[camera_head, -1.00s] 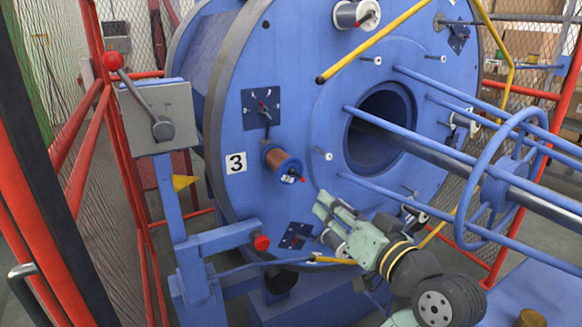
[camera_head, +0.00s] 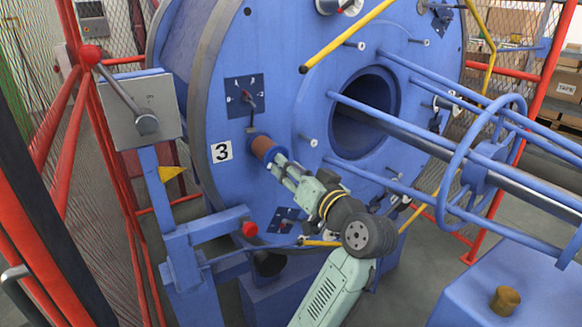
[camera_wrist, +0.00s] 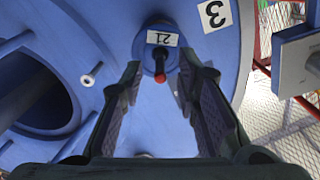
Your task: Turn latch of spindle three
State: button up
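Spindle three is the copper-coloured spool (camera_head: 264,147) on the blue disc, beside the white "3" label (camera_head: 221,151). In the wrist view the end of the spindle (camera_wrist: 144,50) is blue, with a small white number tag. Its latch (camera_wrist: 159,67) is a short black lever with a red tip, pointing toward the bottom of the picture. My gripper (camera_wrist: 160,76) is open, with one finger on each side of the latch. I cannot tell whether the fingers touch it. In the head view my gripper (camera_head: 282,170) is at the spool's front end and hides the latch.
A yellow bar (camera_head: 348,36) runs above the spool. Blue rods (camera_head: 405,120) and a ring (camera_head: 455,165) stand out from the disc at right. A grey lever box (camera_head: 139,110) with a red knob is at left. Red fence posts (camera_head: 530,105) surround the machine.

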jog(key=shift+c, duration=0.5)
grip_shut()
